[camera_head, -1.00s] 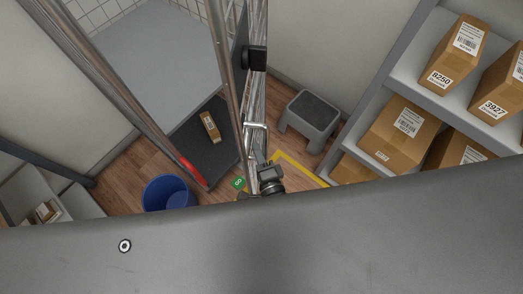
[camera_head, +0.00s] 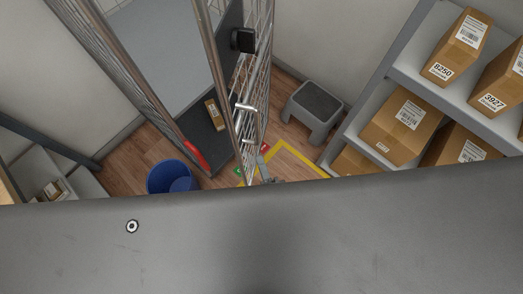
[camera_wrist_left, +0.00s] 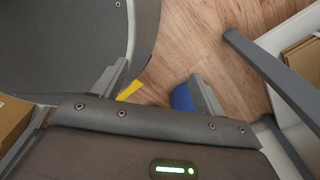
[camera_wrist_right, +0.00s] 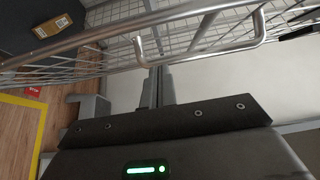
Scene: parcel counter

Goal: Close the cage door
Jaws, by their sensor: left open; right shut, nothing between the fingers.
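The cage door (camera_head: 259,75) is a wire-mesh panel in a metal tube frame, seen at a steep angle in the head view. A bent metal handle (camera_head: 246,107) sticks out from it; a U-shaped handle also shows large in the right wrist view (camera_wrist_right: 262,28). My right gripper (camera_head: 264,172) is low beside the door, mostly hidden behind the grey surface in front. In the right wrist view its fingers (camera_wrist_right: 155,72) are together and empty, just below the door's tube. My left gripper shows only in the left wrist view (camera_wrist_left: 158,80), open and empty above the floor.
A brown parcel (camera_head: 213,114) lies on the cage's dark base. A blue bin (camera_head: 170,177) stands left of the cage. A grey step stool (camera_head: 315,103) and a shelf of parcels (camera_head: 365,105) stand to the right. Yellow tape (camera_head: 300,157) marks the floor.

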